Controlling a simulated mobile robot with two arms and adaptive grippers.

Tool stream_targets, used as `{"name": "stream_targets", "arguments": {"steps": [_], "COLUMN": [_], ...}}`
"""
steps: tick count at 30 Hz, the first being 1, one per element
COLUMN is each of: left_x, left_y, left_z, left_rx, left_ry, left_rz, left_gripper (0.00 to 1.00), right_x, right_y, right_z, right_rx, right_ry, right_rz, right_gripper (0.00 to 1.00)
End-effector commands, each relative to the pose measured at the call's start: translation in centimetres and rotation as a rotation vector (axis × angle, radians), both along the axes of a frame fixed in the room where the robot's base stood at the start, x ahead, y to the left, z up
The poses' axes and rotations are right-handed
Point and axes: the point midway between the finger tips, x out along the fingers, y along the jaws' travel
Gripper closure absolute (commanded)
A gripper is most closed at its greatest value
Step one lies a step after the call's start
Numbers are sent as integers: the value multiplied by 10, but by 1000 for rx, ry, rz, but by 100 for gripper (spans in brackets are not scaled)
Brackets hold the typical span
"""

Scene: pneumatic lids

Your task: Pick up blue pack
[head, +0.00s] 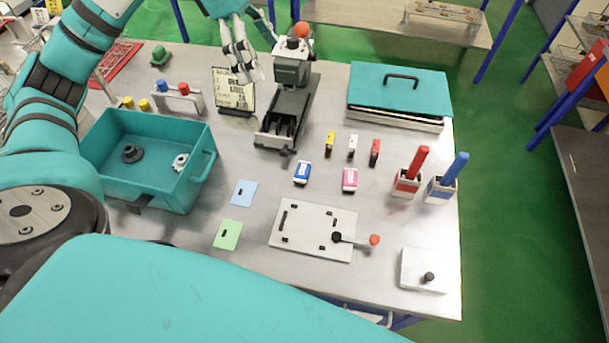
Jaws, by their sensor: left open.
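The blue pack (302,172) is a small blue and white block lying on the grey table, near the middle. A pink pack (349,180) of similar size lies to its right. My left gripper (248,74) is open and empty near the back of the table, up and to the left of the blue pack and well apart from it. My right gripper is not in view.
A dark grey device with a red knob (285,108) stands behind the blue pack. Yellow, white and red small blocks stand behind the packs. A teal bin (200,193) is at left, a white plate with a lever (307,217) in front, and a teal-lidded box (425,88) at back right.

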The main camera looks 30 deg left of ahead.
Motion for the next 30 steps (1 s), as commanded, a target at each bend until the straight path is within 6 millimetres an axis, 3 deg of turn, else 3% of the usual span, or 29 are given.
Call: {"name": "stream_targets", "arguments": {"steps": [1, 15, 23, 30], "left_x": [0, 0, 1, 4], "left_y": [0, 0, -3, -21], "left_z": [-18, -132, -152, -194], "left_rx": [0, -1, 0, 0], "left_ry": [0, 0, 2, 6], "left_rz": [0, 0, -1, -2], "left_gripper": [12, 12, 12, 12], "right_x": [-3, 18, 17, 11], "right_y": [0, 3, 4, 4], "right_z": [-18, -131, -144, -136], "right_rx": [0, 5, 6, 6], "right_ry": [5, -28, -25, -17], "right_rz": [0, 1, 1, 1], "right_gripper": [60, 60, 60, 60]}}
